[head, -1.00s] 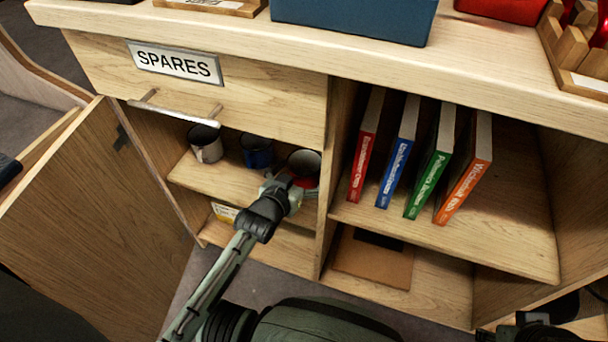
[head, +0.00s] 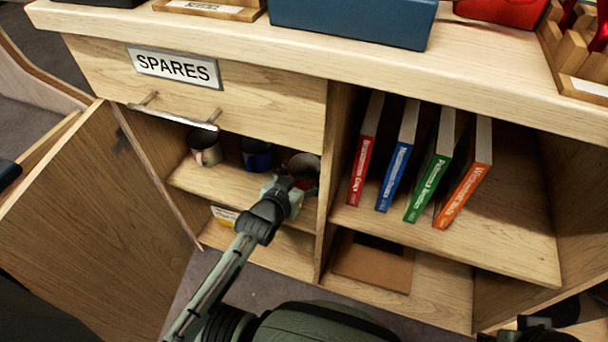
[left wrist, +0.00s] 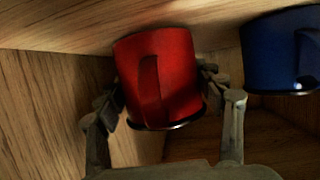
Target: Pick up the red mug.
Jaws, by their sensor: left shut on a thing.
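The red mug (head: 304,163) is in the small left compartment of the cabinet, at the right end of the upper shelf. My left gripper (head: 288,184) reaches in from the front and partly hides it. In the left wrist view the red mug (left wrist: 172,82) is between the two fingers of the left gripper (left wrist: 163,100), with its handle facing the camera. The fingers are shut on its sides. Whether the mug touches the shelf is hard to tell. My right gripper does not show clearly.
A blue mug (head: 256,154) stands close to the left of the red one, with a pale mug (head: 206,147) farther left. A divider (head: 333,160) is close on the right. The SPARES drawer (head: 200,88) is above. An open door (head: 100,225) is at left.

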